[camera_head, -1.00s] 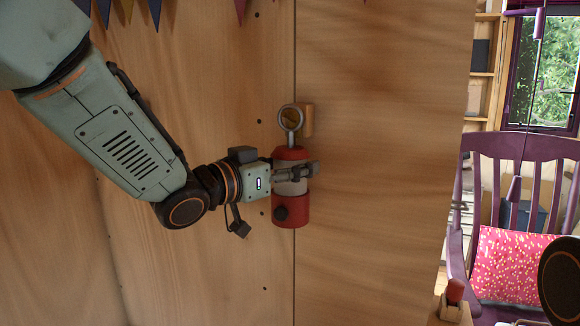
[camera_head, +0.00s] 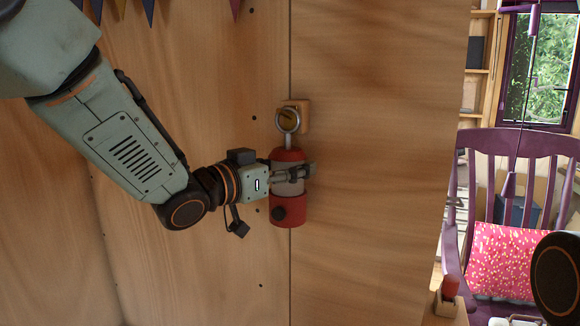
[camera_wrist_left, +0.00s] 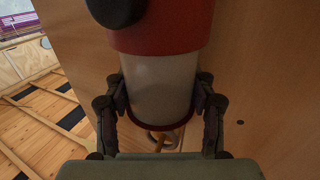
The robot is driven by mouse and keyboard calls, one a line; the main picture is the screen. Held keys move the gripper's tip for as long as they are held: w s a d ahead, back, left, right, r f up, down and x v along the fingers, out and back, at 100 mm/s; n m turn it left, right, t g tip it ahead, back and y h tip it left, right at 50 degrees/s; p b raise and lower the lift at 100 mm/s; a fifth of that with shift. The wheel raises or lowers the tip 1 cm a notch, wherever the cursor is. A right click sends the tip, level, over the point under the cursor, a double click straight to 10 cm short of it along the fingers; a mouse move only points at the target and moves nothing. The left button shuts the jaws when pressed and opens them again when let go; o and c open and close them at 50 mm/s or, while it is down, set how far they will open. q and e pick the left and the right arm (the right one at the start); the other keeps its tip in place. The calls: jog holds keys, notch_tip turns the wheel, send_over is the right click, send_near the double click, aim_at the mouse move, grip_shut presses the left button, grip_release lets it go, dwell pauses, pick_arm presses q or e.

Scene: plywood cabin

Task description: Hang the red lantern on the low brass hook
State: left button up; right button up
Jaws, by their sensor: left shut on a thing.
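The red lantern (camera_head: 289,213) is upright in front of the plywood wall, with a pale middle, a dark knob and a grey ring (camera_head: 288,121) on top. My left gripper (camera_head: 300,173) is shut around its pale middle. In the left wrist view the gripper (camera_wrist_left: 160,105) has a finger on each side of the pale glass (camera_wrist_left: 160,85). The brass hook (camera_head: 287,117) shows through the ring, in front of a small wooden block (camera_head: 304,115) on the wall. I cannot tell whether the ring is around the hook or only in front of it. My right gripper is not in view.
A purple chair (camera_head: 520,150) with a pink cushion (camera_head: 511,262) stands at the right, before a window. A small wooden block with a red top (camera_head: 450,287) is at lower right. Bunting (camera_head: 148,10) hangs at the top left. The wall around the lantern is clear.

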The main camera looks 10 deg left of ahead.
pick_arm(q)
jog(key=o, duration=1.4)
jog(key=shift+s+r, duration=0.1)
jog(key=shift+o, duration=0.2)
jog(key=v, duration=0.7)
jog(key=shift+s+a, duration=0.2)
jog(key=shift+a, duration=0.15)
jog(key=v, duration=0.4)
jog(key=shift+s+d, duration=0.1)
jog(key=shift+s, duration=0.05)
